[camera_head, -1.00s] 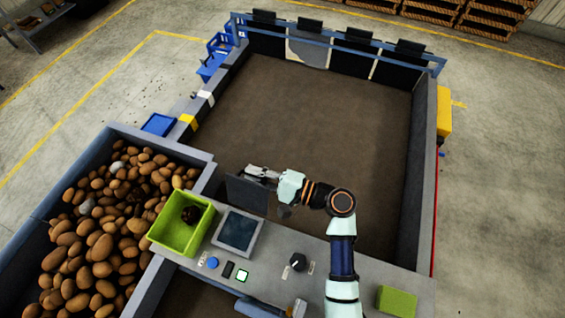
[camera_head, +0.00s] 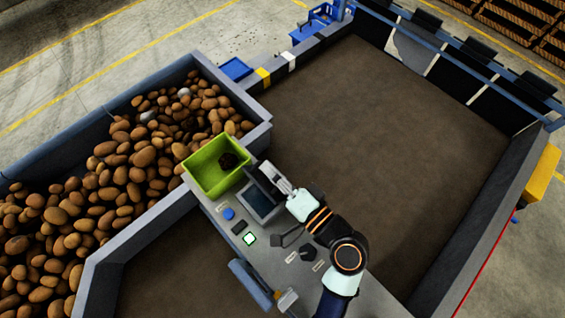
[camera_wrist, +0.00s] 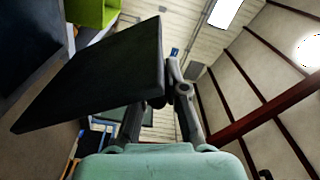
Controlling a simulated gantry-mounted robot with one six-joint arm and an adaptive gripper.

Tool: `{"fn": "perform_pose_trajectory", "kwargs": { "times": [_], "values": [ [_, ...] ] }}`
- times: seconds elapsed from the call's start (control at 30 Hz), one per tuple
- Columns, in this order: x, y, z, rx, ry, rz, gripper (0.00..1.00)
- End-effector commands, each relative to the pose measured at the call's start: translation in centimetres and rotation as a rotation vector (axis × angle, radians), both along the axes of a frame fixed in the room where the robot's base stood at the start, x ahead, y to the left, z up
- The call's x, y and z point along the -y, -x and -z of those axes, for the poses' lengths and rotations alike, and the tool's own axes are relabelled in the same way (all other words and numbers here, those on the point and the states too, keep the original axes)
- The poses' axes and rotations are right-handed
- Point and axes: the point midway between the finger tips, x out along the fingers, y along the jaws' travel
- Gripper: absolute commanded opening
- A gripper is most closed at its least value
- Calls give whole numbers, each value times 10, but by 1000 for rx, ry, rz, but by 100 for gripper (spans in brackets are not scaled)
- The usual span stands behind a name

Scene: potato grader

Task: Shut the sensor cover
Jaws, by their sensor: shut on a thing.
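The sensor cover (camera_head: 259,184) is a dark flat flap, hinged beside the dark square sensor panel (camera_head: 258,203) on the grey console. It stands tilted partway over the panel, and part of the panel shows below it. My gripper (camera_head: 279,180) is at the cover's edge on the side away from the green bin. In the wrist view the cover (camera_wrist: 100,78) is a large dark slab, with my gripper's fingers (camera_wrist: 163,88) closed at its right edge. The hinge is hidden.
A green bin (camera_head: 199,181) with a dark lump inside stands beside the panel. A blue button (camera_head: 229,214), a lit green button (camera_head: 249,239) and a dark knob (camera_head: 307,254) are on the console. Potatoes (camera_head: 130,150) fill the trough at left. The brown bed (camera_head: 390,130) is clear.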

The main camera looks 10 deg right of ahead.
Motion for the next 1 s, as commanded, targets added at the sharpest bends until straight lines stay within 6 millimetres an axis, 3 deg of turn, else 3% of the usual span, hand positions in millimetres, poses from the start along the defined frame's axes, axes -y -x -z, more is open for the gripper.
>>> {"fn": "perform_pose_trajectory", "kwargs": {
  "times": [0.5, 1.0],
  "values": [
    [-38, 25, 26, -5, -6, -4, 0],
    [-52, 34, 41, -6, -7, -9, 0]
  ]
}}
